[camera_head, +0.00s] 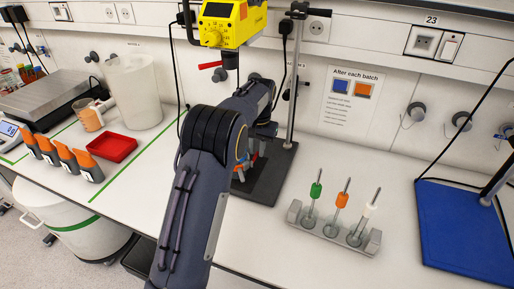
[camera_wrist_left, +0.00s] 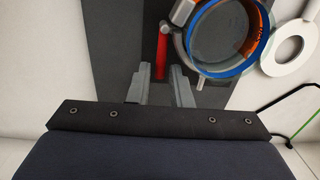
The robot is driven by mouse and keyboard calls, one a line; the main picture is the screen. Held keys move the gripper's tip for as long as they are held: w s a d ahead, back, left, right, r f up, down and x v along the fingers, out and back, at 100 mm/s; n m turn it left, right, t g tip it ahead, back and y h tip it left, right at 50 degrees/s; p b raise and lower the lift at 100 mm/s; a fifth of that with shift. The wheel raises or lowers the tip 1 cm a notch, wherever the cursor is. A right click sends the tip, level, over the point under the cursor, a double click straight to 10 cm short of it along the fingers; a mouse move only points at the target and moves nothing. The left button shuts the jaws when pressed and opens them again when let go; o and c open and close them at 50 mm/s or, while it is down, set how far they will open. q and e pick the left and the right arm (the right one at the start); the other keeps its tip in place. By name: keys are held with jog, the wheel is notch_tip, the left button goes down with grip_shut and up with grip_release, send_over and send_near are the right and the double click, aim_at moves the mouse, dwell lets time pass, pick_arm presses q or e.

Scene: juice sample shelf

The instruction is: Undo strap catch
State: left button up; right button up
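In the left wrist view my left gripper (camera_wrist_left: 160,76) shows two grey fingers standing apart. A narrow red lever (camera_wrist_left: 162,52), likely the strap catch, lies in line with the gap between them; I cannot tell whether they touch it. To its right is a round glass vessel (camera_wrist_left: 222,38), seen from above, with a blue and orange rim and a grey band around it. In the head view my left arm covers most of the vessel and the gripper, over the dark stand base (camera_head: 268,182). My right gripper is not in view.
A yellow stirrer motor (camera_head: 226,22) hangs on the upright rod (camera_head: 293,75) above my arm. A grey rack (camera_head: 333,238) with several coloured-handled tools stands right of the base. A blue board (camera_head: 462,235) is far right; a red tray (camera_head: 112,148) is left.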

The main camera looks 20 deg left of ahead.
pick_arm(q)
jog(key=shift+f, duration=0.1)
jog(key=shift+c, duration=0.3)
grip_shut()
jog(key=shift+d+m+p, duration=0.2)
jog(key=shift+d+m, duration=0.05)
jog(key=shift+m, duration=0.4)
jog(key=shift+d+m+p, duration=0.2)
jog(key=shift+d+m, duration=0.05)
jog(key=shift+m, duration=0.4)
jog(key=m, duration=0.1)
jog(key=d+m, duration=0.1)
jog(key=shift+s+m, duration=0.2)
jog(key=shift+m, duration=0.1)
jog(key=m, duration=0.1)
jog(key=d+m, duration=0.1)
jog(key=m, duration=0.1)
jog(key=shift+s+d+p, duration=0.1)
jog(key=shift+s+p, duration=0.25)
jog(key=shift+s+d+m+t, duration=0.15)
jog(key=shift+s+d+m, duration=0.1)
jog(key=shift+m, duration=0.7)
jog(key=shift+s+d+m+t, duration=0.15)
jog(key=shift+s+d+m, duration=0.05)
jog(key=shift+m, duration=0.75)
